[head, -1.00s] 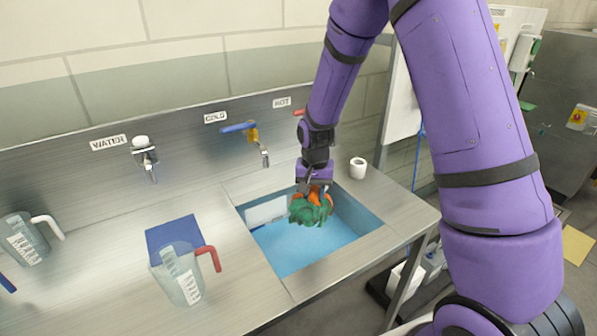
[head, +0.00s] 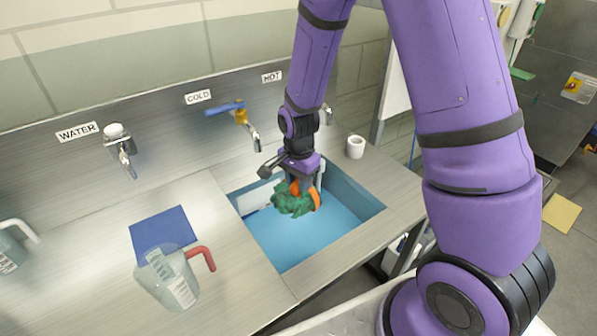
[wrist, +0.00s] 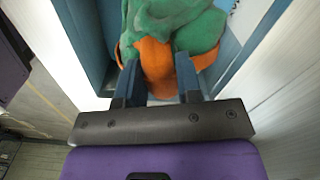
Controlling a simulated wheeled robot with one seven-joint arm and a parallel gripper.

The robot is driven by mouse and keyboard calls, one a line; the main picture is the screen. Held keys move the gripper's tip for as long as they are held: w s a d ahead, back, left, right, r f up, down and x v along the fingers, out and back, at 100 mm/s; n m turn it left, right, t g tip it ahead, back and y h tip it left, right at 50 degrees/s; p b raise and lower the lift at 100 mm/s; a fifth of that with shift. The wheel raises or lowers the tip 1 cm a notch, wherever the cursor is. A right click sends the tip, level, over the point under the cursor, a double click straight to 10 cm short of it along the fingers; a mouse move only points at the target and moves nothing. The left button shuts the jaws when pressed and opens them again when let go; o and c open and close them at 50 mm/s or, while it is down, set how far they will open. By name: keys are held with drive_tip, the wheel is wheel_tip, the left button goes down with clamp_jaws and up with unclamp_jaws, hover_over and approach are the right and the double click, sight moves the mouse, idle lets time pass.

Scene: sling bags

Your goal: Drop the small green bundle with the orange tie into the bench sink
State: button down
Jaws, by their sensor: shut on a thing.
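The small green bundle (head: 291,201) with its orange tie (head: 314,197) hangs from my gripper (head: 305,186) over the bench sink (head: 350,190). The sink is a blue-lined rectangular basin set in the steel bench. In the wrist view the two fingers (wrist: 159,88) are shut on the orange tie (wrist: 154,62), with the green cloth (wrist: 200,25) beyond the fingertips. The bundle appears within the sink's outline. I cannot tell exactly how far it is above the sink floor.
A clear jug with a red handle (head: 168,278) and a blue mat (head: 162,231) are left of the sink. A white cup (head: 355,147) stands behind the sink's right corner. Taps line the back panel, including the blue-handled cold tap (head: 240,115). A second jug (head: 12,245) is at far left.

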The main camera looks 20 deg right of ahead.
drive_tip(key=shift+f, duration=1)
drive_tip(key=c, duration=0.7)
unclamp_jaws()
wheel_tip(320, 180, up, 11)
drive_tip(key=shift+f, duration=0.1)
